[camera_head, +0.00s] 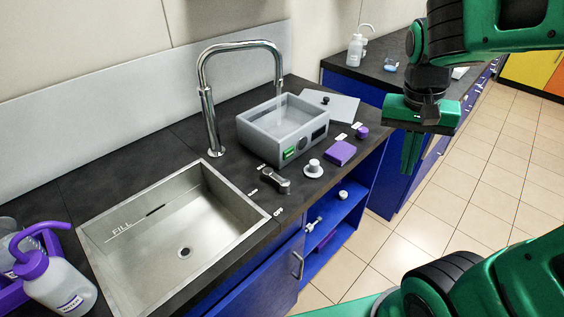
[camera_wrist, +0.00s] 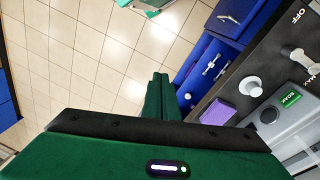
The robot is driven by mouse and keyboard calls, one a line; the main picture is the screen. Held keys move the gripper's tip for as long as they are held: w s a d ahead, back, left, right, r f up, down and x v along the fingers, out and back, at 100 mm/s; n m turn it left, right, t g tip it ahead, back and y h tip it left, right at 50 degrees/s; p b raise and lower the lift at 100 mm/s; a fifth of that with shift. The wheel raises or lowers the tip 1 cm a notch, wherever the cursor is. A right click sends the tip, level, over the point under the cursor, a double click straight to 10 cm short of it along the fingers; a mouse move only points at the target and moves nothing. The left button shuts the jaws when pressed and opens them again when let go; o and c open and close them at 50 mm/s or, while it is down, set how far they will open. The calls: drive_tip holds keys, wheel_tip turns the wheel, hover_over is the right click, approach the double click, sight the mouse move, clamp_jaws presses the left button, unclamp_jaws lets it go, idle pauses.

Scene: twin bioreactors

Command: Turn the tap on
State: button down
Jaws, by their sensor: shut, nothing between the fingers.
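The chrome gooseneck tap (camera_head: 209,120) stands behind the sink, its spout turned right over a grey box-shaped bath. A grey lever handle (camera_head: 274,180) sits on the black counter at the sink's right edge, with small white labels around it. In the wrist view the lever (camera_wrist: 300,62) shows at the right edge, near "OFF" and "MAX" labels. My gripper (camera_head: 409,168) is shut and empty, pointing down over the floor beyond the counter's front edge, well right of the lever. It also shows in the wrist view (camera_wrist: 160,78).
The bath (camera_head: 258,150), a white knob (camera_head: 313,168) and a purple block (camera_head: 340,152) lie near the lever. The steel sink (camera_head: 125,268) is left of it. A purple-capped bottle (camera_head: 62,288) stands at far left. The tiled floor (camera_head: 490,190) at right is open.

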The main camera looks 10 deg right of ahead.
drive_tip(key=s+d+f+n+y, duration=0.1)
drive_tip(key=s+d, duration=0.2)
drive_tip(key=s, duration=0.1)
drive_tip(key=n+y, duration=0.8)
drive_tip(key=n, duration=0.6)
approach(280, 164)
drive_tip(key=shift+n+t, duration=0.3)
drive_tip(key=shift+t, duration=0.1)
drive_tip(key=a+f, duration=0.1)
drive_tip(key=f, duration=0.1)
drive_tip(key=s+a+f, duration=0.1)
drive_tip(key=a+f, duration=0.1)
drive_tip(key=s+a+f, duration=0.1)
drive_tip(key=a+f, duration=0.1)
drive_tip(key=shift+s+a, duration=0.1)
drive_tip(key=shift+a, duration=0.1)
drive_tip(key=shift+s+a+n, duration=0.2)
drive_tip(key=shift+a+n, duration=0.2)
drive_tip(key=shift+a, duration=0.15)
drive_tip(key=shift+r, duration=0.1)
